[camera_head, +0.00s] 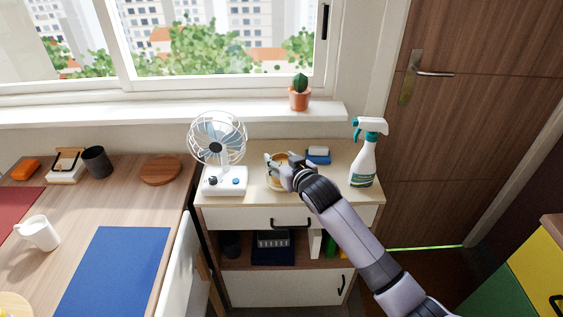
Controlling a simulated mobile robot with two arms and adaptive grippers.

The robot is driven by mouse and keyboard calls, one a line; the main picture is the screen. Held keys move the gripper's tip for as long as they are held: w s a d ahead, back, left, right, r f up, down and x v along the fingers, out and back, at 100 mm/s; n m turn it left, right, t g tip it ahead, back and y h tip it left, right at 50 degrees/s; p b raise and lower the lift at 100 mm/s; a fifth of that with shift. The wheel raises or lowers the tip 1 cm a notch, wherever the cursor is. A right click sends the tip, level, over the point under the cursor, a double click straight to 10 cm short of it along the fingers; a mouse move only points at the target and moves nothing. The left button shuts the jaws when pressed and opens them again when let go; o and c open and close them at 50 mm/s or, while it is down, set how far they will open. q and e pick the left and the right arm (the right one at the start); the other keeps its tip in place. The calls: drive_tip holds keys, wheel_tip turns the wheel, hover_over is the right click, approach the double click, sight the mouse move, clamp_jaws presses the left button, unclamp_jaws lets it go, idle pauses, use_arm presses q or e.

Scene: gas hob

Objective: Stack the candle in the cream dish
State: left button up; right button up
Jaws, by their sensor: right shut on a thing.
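My right gripper (275,166) reaches over the top of the small cabinet and is shut on a small amber and pale thing, which looks like the candle (280,157). The gripper and wrist hide much of it. A pale rim, which looks like the cream dish (272,184), shows just below the fingers. The candle is over or in the dish area; I cannot tell whether it touches the dish. My left gripper is not in view.
A white desk fan (223,180) stands close on the left of my gripper. A blue sponge-like block (318,154) lies behind the wrist, and a spray bottle (363,160) stands to the right. The cabinet top (340,203) is bare at its front right.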

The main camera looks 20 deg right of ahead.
drive_tip(key=shift+f, duration=0.2)
drive_tip(key=o, duration=1.3)
drive_tip(key=shift+s, duration=0.1)
drive_tip(key=v, duration=1.2)
drive_tip(key=shift+r, duration=0.1)
